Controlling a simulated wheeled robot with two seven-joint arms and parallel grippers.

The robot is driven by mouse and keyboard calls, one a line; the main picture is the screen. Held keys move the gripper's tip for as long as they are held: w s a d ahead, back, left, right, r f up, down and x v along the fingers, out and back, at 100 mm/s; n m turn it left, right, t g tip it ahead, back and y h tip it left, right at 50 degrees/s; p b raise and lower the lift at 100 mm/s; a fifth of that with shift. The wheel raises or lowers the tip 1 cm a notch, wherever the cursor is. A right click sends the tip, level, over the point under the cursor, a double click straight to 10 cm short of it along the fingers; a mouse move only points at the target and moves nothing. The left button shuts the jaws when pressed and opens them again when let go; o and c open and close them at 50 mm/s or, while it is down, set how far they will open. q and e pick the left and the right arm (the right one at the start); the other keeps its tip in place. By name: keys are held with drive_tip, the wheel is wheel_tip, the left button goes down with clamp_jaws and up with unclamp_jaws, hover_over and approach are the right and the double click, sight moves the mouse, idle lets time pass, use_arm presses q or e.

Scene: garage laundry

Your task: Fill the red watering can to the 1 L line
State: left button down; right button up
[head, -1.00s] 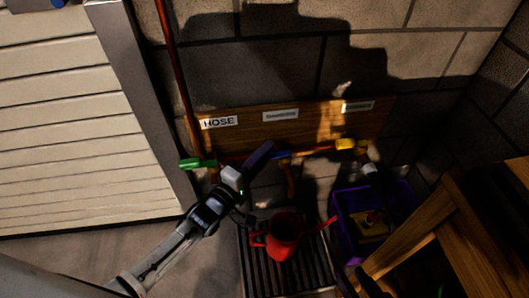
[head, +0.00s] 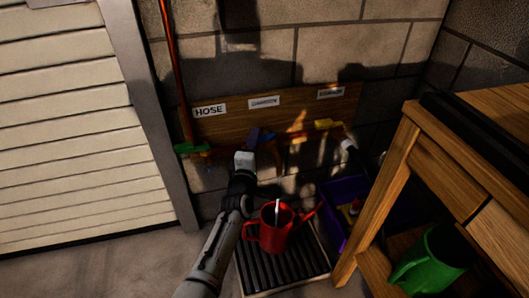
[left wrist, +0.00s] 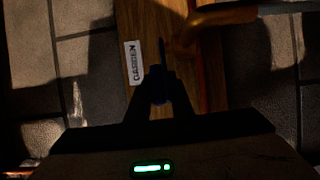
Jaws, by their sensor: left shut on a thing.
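The red watering can (head: 274,236) stands upright on a slatted drain grate (head: 246,284) below the taps. A thin pale streak, like a stream of water, shows at its mouth; the water level and 1 L line cannot be made out. My left gripper (head: 254,138) is above the can, at the middle tap on the wooden board. In the left wrist view its fingers (left wrist: 160,90) are shut on a blue tap handle (left wrist: 160,99), beside a label (left wrist: 133,62) reading GARDEN. My right gripper is not in view.
A green-handled tap (head: 192,149) under the HOSE label is at left, a yellow-handled tap (head: 325,124) at right. A purple crate (head: 333,205) stands right of the can. A wooden bench (head: 385,185) with a green can (head: 428,262) on its lower shelf blocks the right side.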

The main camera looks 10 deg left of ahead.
use_arm(q)
drive_tip(key=shift+d+r, duration=0.15)
drive_tip(key=shift+r, duration=0.35)
drive_tip(key=shift+w, duration=0.1)
drive_tip(key=c, duration=1.8)
unclamp_jaws()
drive_tip(key=shift+r, duration=0.1)
drive_tip(key=shift+o, duration=0.6)
drive_tip(key=shift+f, duration=0.3)
